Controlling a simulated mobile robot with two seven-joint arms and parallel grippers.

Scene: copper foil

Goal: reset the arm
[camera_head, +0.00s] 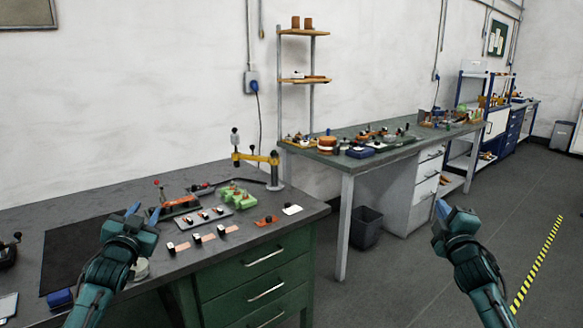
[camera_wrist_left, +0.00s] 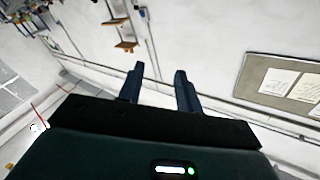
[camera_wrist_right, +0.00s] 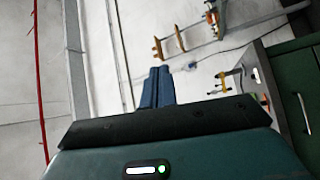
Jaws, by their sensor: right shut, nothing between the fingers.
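My left gripper (camera_head: 143,212) is raised in front of the near workbench (camera_head: 310,213), at the left of the head view. Its two blue fingers stand apart with nothing between them in the left wrist view (camera_wrist_left: 160,85). My right gripper (camera_head: 455,208) is raised over open floor at the right of the head view. Its blue fingers are pressed together and hold nothing in the right wrist view (camera_wrist_right: 158,86). The copper foil pieces (camera_head: 196,240) appear as small pinkish strips with dark-and-white blocks near the bench's front edge.
The near bench carries a dark mat (camera_head: 75,255), a grey tray with small parts (camera_head: 205,222), green blocks (camera_head: 235,196) and a yellow jointed arm (camera_head: 255,157). A second bench (camera_head: 345,165) stands behind. A black bin (camera_head: 366,226) sits on the floor. Floor at the right is clear.

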